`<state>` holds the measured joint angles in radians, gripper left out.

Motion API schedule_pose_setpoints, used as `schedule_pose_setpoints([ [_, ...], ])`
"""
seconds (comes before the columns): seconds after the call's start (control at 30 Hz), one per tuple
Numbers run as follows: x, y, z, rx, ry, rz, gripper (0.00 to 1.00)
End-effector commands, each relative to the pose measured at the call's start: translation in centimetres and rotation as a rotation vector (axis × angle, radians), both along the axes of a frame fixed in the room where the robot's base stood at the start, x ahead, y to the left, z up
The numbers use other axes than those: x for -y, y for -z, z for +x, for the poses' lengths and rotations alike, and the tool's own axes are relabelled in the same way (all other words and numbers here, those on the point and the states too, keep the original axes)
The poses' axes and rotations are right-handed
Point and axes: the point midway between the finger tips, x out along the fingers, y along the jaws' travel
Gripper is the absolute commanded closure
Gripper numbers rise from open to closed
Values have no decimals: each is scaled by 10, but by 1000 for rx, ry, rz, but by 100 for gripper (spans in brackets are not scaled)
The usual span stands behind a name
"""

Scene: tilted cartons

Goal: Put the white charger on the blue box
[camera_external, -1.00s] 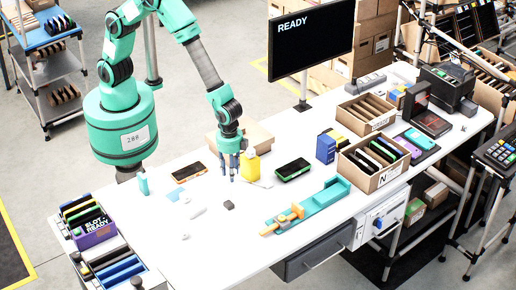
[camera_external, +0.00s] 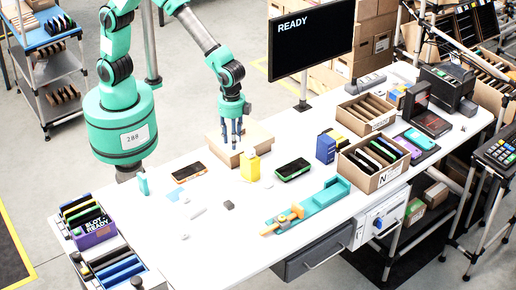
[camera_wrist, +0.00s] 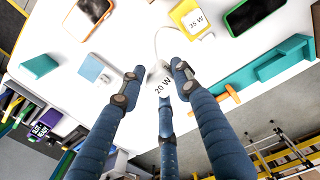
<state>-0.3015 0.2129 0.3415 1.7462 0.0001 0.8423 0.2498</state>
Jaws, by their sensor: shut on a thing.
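My gripper (camera_external: 233,138) has three fingers and is raised above the table, in front of the cardboard carton. In the wrist view my gripper (camera_wrist: 158,82) is shut on the white charger (camera_wrist: 163,84), marked "20 W". The fingers partly cover the charger, and a white cable loops up from near it. In the external view I cannot make the charger out. A pale blue box (camera_wrist: 92,68) with a white part lies left of the gripper in the wrist view. It appears as a pale blue patch (camera_external: 173,191) in the external view. A darker blue box (camera_external: 327,148) stands farther right.
An orange-edged phone (camera_external: 188,172), a green-edged phone (camera_external: 292,169) and a teal holder (camera_external: 325,197) lie around.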

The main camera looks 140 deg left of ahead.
Motion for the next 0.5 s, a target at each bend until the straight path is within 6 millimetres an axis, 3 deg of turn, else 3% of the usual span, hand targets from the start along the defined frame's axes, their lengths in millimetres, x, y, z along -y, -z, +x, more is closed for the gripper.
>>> schedule_pose_setpoints([
  [0.37, -58, -5, 6, 0, 28, 0, 94],
  [0.5, -95, -7, 6, 0, 45, 1, 94],
])
